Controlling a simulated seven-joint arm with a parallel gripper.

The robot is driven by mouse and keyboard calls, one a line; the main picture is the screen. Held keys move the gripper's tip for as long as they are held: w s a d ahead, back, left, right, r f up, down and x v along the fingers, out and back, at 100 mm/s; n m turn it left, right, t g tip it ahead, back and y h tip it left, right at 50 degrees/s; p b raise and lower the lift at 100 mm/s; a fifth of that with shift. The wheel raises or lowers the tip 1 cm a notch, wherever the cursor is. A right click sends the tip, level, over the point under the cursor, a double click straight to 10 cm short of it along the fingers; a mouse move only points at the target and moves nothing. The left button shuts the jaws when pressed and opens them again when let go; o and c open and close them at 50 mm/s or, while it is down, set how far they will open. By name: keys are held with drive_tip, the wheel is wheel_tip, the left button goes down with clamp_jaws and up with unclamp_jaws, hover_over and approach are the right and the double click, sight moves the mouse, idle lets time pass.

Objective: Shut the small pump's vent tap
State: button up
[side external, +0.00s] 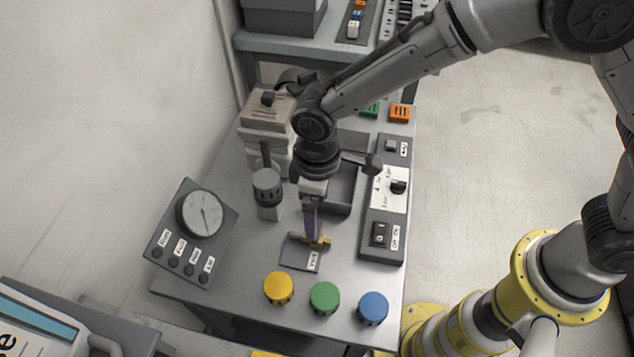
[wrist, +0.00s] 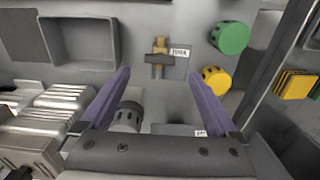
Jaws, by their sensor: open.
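The brass tap (side external: 322,241) sits on a dark plate on the bench, beside a small white label too small to read surely. In the wrist view the tap (wrist: 160,46) shows ahead of the fingers, with a dark bar (wrist: 158,59) across its near end. My gripper (side external: 312,232) points down at the tap in the side view and partly covers it. In the wrist view my gripper (wrist: 160,75) has its purple fingers wide apart with nothing between them. Whether a finger touches the tap cannot be told.
Yellow (side external: 278,288), green (side external: 325,298) and blue (side external: 373,308) knobs stand along the front edge. A gauge box (side external: 199,216) is at left, a switch panel (side external: 382,238) at right. A grey cylinder (side external: 267,190) stands close left of my gripper. An open recess (wrist: 80,45) shows in the wrist view.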

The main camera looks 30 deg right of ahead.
sight(318, 227)
wheel_tip(318, 227, up, 8)
drive_tip(key=shift+f, duration=0.15)
idle(0.3)
drive_tip(key=d+r+m+t+y, duration=0.1)
drive_tip(key=d+r+m+t, duration=0.35)
drive_tip(key=d+r, duration=1.3)
drive_tip(key=s+d+m+t, duration=0.1)
drive_tip(key=s+d+m, duration=0.2)
drive_tip(key=s+d, duration=0.6)
drive_tip(key=s+d+f+m+h, duration=0.1)
drive_tip(key=s+d+f, duration=0.1)
drive_tip(key=s+f, duration=0.3)
drive_tip(key=s, duration=0.3)
drive_tip(key=shift+d+f, duration=0.25)
